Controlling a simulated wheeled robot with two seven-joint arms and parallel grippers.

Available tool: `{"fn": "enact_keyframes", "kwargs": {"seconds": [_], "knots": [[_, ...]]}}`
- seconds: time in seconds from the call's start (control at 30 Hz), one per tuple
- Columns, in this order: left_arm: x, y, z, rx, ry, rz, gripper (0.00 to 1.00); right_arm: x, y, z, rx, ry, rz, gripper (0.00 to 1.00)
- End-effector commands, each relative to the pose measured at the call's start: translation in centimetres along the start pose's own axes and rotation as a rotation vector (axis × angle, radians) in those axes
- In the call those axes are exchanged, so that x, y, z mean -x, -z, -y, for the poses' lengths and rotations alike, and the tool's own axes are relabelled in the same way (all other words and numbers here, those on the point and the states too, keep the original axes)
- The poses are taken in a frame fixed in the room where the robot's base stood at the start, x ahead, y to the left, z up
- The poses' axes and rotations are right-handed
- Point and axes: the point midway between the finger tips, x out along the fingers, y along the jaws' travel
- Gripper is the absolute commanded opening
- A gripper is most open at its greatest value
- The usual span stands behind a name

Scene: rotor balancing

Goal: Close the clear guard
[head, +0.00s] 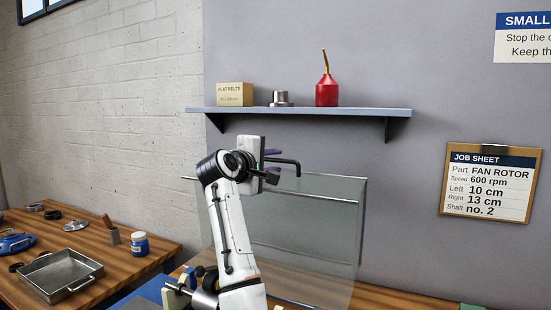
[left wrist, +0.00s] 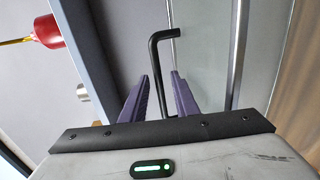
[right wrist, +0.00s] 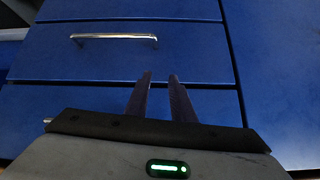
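The clear guard (head: 322,230) is a see-through panel with metal rods, standing raised against the grey wall in the head view. Its black bent handle (head: 286,161) is at the upper left part of the panel. My left gripper (head: 271,167) is at this handle. In the left wrist view the handle (left wrist: 154,60) shows between the two purple fingers, with a gap between them; I cannot tell whether they touch it. My right gripper (right wrist: 160,75) is open and empty in front of blue drawers, outside the head view. My left arm hides part of the guard and machine.
A wall shelf (head: 310,110) holds a box (head: 235,94), a metal part (head: 281,98) and a red oil can (head: 327,92) above the guard. A wooden bench at left bears a metal tray (head: 62,276) and a blue jar (head: 140,243). Blue drawers (right wrist: 130,60) face my right gripper.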

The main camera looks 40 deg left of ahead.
Motion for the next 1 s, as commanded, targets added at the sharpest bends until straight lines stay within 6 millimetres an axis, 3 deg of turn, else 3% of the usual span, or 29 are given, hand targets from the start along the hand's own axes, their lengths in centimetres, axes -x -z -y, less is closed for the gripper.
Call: {"fn": "enact_keyframes", "kwargs": {"seconds": [0.13,0.43,0.6,1.0], "knots": [[-1.04,-0.01,-0.03,0.0,0.001,0.001,0.28,0.13,0.6,-0.01,0.001,0.0,-0.008,0.22],[-1.23,0.01,-0.01,0.0,-0.001,0.0,0.28,0.03,0.91,-0.07,0.002,-0.001,-0.014,0.22],[-1.22,0.0,-0.01,0.0,-0.001,0.0,0.0,0.04,0.9,-0.07,0.002,-0.001,-0.014,0.22],[-1.03,-0.13,-0.04,0.0,-0.018,0.0,0.0,-0.27,0.51,-0.12,0.002,-0.001,-0.012,0.22]]}}
